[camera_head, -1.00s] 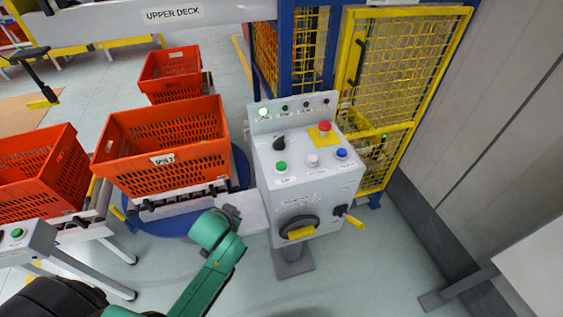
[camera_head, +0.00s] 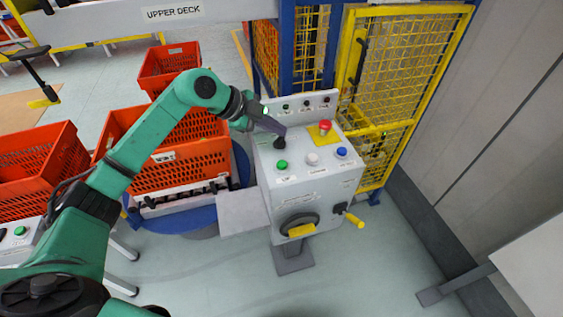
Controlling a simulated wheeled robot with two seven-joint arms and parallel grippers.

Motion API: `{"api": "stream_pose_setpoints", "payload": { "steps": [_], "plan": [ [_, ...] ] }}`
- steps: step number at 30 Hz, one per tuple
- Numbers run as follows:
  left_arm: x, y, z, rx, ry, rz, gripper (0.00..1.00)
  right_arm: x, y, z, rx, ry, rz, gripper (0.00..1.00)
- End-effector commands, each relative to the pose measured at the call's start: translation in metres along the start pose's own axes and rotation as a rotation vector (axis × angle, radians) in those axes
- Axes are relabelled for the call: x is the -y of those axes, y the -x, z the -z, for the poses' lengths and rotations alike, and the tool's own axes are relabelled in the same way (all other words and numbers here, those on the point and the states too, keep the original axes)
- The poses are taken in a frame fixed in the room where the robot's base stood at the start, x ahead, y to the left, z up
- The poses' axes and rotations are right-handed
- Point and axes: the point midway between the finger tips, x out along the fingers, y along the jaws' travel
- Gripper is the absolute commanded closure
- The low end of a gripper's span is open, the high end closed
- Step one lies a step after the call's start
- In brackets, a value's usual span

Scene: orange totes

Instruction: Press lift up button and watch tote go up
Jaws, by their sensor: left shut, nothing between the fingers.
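The control box (camera_head: 301,191) stands on a pedestal at the middle of the head view. Its sloped top has a green button (camera_head: 281,165), a white button (camera_head: 312,159), a blue button (camera_head: 341,152), a red button on a yellow plate (camera_head: 325,127) and a black selector knob (camera_head: 280,143). My left gripper (camera_head: 280,129) is shut and empty over the upper left of the panel, close to the knob; I cannot tell if it touches. An orange tote (camera_head: 183,172) sits on the round blue lift platform (camera_head: 202,214), partly hidden by my left arm. My right gripper is not in view.
More orange totes stand behind (camera_head: 165,66) and at the left (camera_head: 37,164). A yellow mesh gate (camera_head: 405,70) is behind the box. Floor in front is clear.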

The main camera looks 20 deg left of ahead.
Motion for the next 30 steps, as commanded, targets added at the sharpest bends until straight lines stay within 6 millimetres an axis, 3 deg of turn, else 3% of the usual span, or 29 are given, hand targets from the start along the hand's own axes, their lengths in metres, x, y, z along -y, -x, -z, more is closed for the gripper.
{"api": "stream_pose_setpoints", "payload": {
  "steps": [13,26,30],
  "plan": [
    [-0.005,-0.004,-0.005,0.010,0.004,-0.009,1.00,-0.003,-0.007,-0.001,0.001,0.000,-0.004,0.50],
    [-0.036,-0.047,-0.036,0.008,0.003,-0.007,1.00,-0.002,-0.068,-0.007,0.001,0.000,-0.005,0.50],
    [-0.044,-0.056,-0.044,0.009,0.003,-0.008,1.00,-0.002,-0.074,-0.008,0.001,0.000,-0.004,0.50]
  ]
}}
